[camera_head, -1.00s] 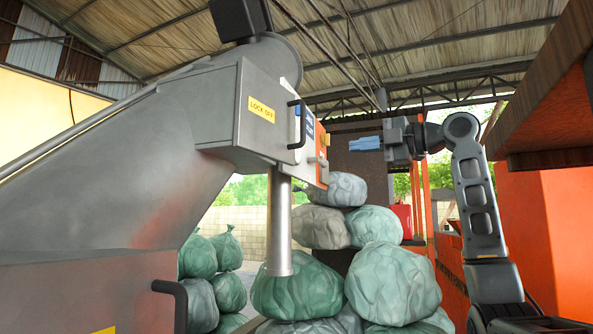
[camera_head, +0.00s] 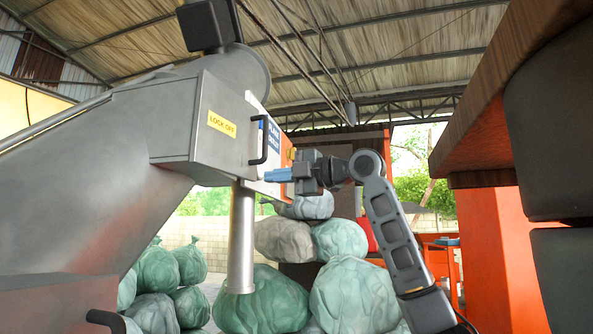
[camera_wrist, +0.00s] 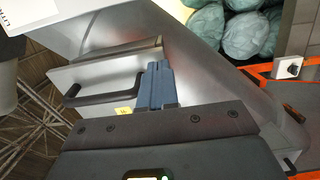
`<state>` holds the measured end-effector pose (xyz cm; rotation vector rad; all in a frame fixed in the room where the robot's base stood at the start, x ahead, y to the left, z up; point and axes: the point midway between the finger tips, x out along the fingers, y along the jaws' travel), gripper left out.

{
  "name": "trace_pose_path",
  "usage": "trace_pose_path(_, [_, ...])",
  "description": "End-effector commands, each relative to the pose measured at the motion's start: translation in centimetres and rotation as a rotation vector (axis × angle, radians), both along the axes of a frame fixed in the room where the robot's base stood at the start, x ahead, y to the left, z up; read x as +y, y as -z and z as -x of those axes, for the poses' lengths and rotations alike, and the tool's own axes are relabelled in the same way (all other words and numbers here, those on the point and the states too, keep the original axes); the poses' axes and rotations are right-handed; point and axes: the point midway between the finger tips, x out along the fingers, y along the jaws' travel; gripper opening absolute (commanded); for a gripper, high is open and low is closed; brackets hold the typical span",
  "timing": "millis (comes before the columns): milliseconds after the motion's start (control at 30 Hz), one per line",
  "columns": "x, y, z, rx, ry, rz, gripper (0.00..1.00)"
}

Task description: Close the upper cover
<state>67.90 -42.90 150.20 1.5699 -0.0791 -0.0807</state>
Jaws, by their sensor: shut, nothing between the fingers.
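The upper part of the grey machine is a metal housing (camera_head: 208,125) with a yellow LOCK OFF label and a black handle (camera_head: 263,140). Beside the handle is a face with a blue label and an orange strip (camera_head: 284,153); I cannot tell how far the upper cover stands open. My gripper (camera_head: 274,175) has its blue fingers together and empty, pointing left, and overlaps the lower edge of this face in the head view. In the wrist view my gripper (camera_wrist: 156,84) is in front of a grey metal surface, right of a black handle (camera_wrist: 102,93). Contact is unclear.
A vertical metal pipe (camera_head: 241,235) hangs below the housing. Several greenish bags (camera_head: 355,290) are piled below my gripper. A lower black handle (camera_head: 106,320) is at the bottom left. A brown and orange structure (camera_head: 495,110) stands at the right.

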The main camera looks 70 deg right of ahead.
Motion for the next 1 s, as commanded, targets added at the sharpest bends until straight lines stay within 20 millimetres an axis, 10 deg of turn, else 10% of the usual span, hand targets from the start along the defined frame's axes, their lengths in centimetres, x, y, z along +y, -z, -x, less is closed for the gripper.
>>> trace_pose_path(1000, [-0.9,0.0,-6.3,-0.001,-0.109,-0.001,0.00])
